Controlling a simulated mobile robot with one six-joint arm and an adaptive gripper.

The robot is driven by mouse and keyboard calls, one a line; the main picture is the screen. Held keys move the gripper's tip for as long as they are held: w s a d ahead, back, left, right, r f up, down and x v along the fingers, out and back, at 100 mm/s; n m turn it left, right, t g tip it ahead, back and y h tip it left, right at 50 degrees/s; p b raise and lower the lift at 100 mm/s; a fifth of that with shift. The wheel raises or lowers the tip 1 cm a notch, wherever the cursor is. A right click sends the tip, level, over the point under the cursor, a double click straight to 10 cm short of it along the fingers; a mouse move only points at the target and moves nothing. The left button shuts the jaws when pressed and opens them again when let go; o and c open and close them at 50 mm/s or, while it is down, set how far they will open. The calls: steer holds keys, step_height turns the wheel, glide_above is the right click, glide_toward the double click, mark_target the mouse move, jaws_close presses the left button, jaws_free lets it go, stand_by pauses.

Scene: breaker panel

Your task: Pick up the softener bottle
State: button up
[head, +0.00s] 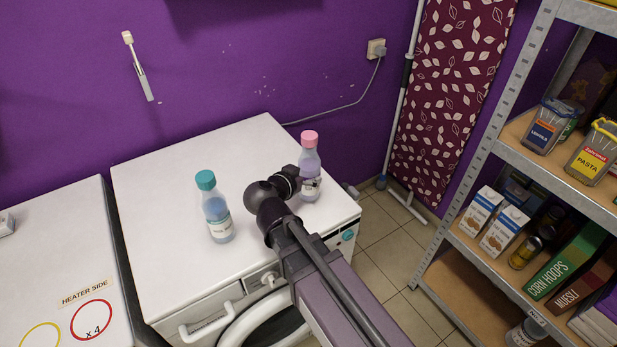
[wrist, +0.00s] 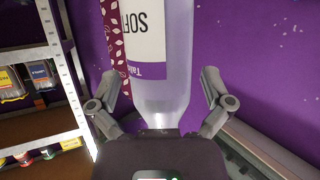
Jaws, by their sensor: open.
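The softener bottle (head: 309,163) is pale lilac with a pink cap and stands upright at the right end of the white washing machine. In the wrist view the softener bottle (wrist: 168,85) fills the middle, its label reading "SOF" and cut off by the frame. My gripper (head: 304,182) is at the bottle, mostly hidden behind my own arm. In the wrist view my gripper (wrist: 160,90) is open, with one finger on each side of the bottle. Gaps show between fingers and bottle.
A blue bottle with a teal cap (head: 214,207) stands on the washing machine (head: 160,185), left of my arm. A shelf unit (head: 478,160) with food packs stands at the right. A purple wall (head: 240,60) is behind. The machine top's left part is clear.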

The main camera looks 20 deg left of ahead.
steer(key=shift+b+x, duration=0.3)
steer(key=shift+x, duration=0.85)
steer(key=c, duration=1.1)
steer(key=shift+r, duration=0.25)
